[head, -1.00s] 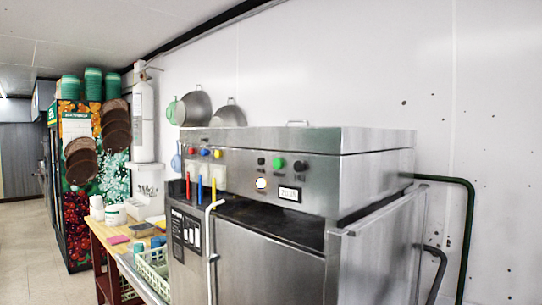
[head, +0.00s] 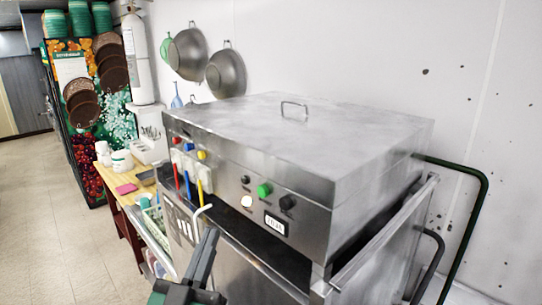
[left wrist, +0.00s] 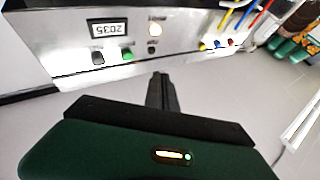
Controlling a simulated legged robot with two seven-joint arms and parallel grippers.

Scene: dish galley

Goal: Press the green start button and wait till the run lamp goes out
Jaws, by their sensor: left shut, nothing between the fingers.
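The green start button (head: 264,190) is on the sloping steel front panel of the machine, between two black knobs. It also shows in the upside-down left wrist view (left wrist: 128,55). The round run lamp (head: 247,202) below it glows white, and it glows in the left wrist view (left wrist: 155,29) too. My left gripper (head: 212,232) is shut and empty, in front of and below the panel, apart from the button. In the left wrist view its shut fingers (left wrist: 160,76) point toward the panel just beside the green button. My right gripper is not in view.
A small display (head: 275,223) sits beside the lamp. Red, blue and yellow levers (head: 188,172) stand left of the button. A wooden side table (head: 122,198) holds cups and a pink sponge. Open floor lies at left.

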